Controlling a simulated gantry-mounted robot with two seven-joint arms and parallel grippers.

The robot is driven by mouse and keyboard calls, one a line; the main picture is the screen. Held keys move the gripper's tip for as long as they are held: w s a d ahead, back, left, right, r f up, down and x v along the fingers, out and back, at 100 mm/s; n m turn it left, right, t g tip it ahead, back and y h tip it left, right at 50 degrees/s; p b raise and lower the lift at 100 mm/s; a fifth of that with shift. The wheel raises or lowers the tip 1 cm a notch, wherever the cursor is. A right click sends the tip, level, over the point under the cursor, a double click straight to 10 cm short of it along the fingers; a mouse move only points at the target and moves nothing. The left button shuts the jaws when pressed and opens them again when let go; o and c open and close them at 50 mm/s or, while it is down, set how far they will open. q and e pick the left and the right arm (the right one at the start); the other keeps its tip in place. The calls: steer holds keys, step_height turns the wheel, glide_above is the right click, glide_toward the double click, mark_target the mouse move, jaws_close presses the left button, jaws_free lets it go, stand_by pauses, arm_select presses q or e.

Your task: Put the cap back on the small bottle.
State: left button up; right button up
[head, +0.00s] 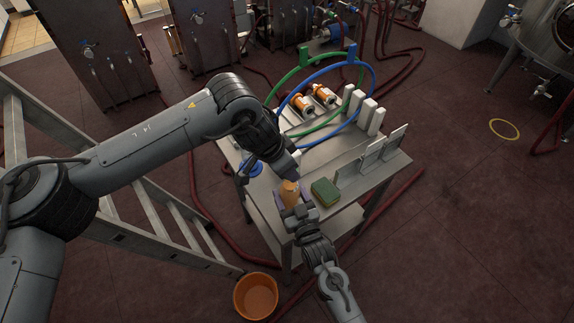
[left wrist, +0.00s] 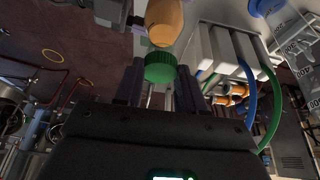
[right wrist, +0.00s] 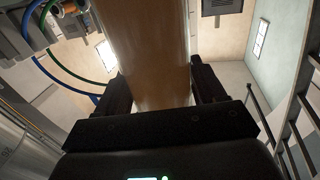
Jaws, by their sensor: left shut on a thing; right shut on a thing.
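The small bottle (head: 289,194) is orange-brown and stands over the near end of the steel table in the head view. My right gripper (head: 295,208) is shut around its body; the bottle (right wrist: 148,50) fills the space between the fingers in the right wrist view. My left gripper (head: 288,174) is just above the bottle. In the left wrist view it is shut on the green ribbed cap (left wrist: 160,68), which lies close to the end of the bottle (left wrist: 164,22). I cannot tell whether cap and bottle touch. The cap is hidden in the head view.
A green sponge (head: 325,191) lies right of the bottle on the table (head: 308,153). Upright plates (head: 371,155), white blocks (head: 366,112), orange pumps (head: 303,106) and blue and green hoses stand behind. An orange bucket (head: 256,296) and a ladder (head: 150,237) are on the floor.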

arm_select(q)
steer(key=m, duration=0.2)
steer(key=m+g, duration=0.1)
steer(key=m, duration=0.1)
steer(key=shift+w+f+m+g+h, duration=0.1)
steer(key=shift+w+m+g+h, duration=0.1)
steer(key=shift+m+g+h, duration=0.15)
steer(key=m+g, duration=0.1)
steer(key=m, duration=0.1)
steer(key=m+g, duration=0.1)
steer(key=m, duration=0.2)
steer(key=shift+w, duration=0.15)
steer(key=shift+a, duration=0.1)
steer(key=o, duration=1)
steer(key=shift+r, duration=2.3)
steer(key=shift+n, duration=0.25)
